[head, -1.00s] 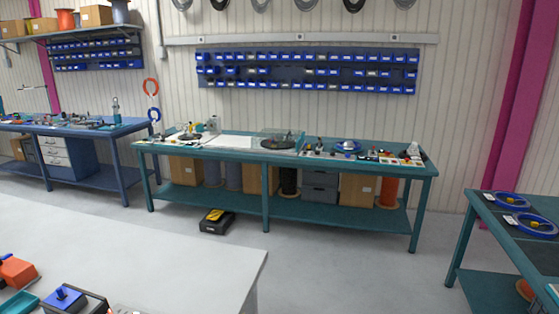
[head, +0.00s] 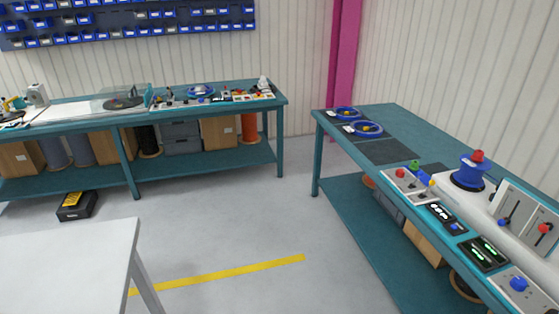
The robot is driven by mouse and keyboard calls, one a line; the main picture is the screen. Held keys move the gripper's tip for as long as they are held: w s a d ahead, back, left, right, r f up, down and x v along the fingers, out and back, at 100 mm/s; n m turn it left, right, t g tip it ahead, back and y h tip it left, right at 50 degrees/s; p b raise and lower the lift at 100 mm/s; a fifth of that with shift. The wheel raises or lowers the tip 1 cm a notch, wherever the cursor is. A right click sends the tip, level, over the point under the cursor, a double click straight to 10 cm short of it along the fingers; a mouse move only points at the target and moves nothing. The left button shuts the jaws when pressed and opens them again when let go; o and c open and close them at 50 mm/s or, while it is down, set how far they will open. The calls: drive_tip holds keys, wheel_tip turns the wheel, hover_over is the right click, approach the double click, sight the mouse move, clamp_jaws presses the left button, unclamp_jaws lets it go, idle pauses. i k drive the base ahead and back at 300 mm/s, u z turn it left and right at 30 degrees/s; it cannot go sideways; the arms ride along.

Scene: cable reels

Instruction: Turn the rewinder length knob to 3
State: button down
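At the right stands a teal bench with what looks like the rewinder: a blue reel with a red top (head: 473,170) on a dark round base. Along its front edge are a panel with a red button (head: 400,173), dark display panels (head: 485,253) with green digits too small to read, and a white panel with a blue knob (head: 518,284). An upright panel (head: 525,217) carries a blue and a red lever. I cannot tell which control is the length knob or where it points. My gripper is not in view.
The teal bench (head: 390,153) also holds coiled blue reels (head: 366,129) at its far end. A long teal workbench (head: 140,114) runs along the back wall. A white table (head: 70,265) is at lower left. Grey floor with a yellow line (head: 220,274) lies open between them.

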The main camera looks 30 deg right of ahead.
sight(519, 284)
drive_tip(key=z, duration=5.95)
drive_tip(key=i, duration=0.2)
drive_tip(key=u, duration=2.45)
drive_tip(key=k, duration=0.25)
drive_tip(key=z, duration=0.05)
